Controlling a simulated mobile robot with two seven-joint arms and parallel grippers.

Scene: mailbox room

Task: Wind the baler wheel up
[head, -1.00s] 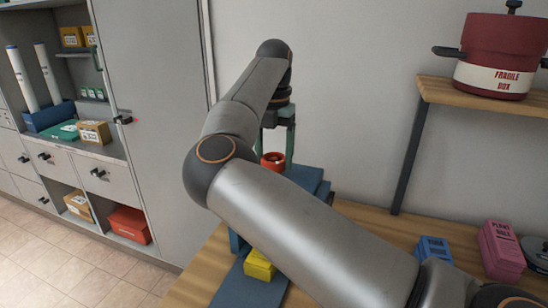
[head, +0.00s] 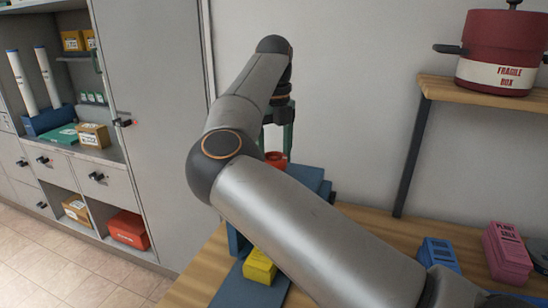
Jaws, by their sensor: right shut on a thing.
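The baler (head: 238,291) is a blue machine on the wooden table, largely hidden behind my right arm. A yellow block (head: 259,265) sits in its lower front part. The red round wheel (head: 276,158) shows at its upper part, just above my forearm. My right gripper (head: 276,148) points down from the wrist, with green fingers on either side of the wheel, and is shut on it. The fingertips and the wheel's lower part are partly hidden. My left gripper is not in view.
A blue box (head: 438,255) and pink boxes (head: 507,252) stand on the table (head: 205,277) at the right. A wooden shelf (head: 470,92) above carries a red pot (head: 500,45). A grey cabinet (head: 155,120) with open shelves stands at the left.

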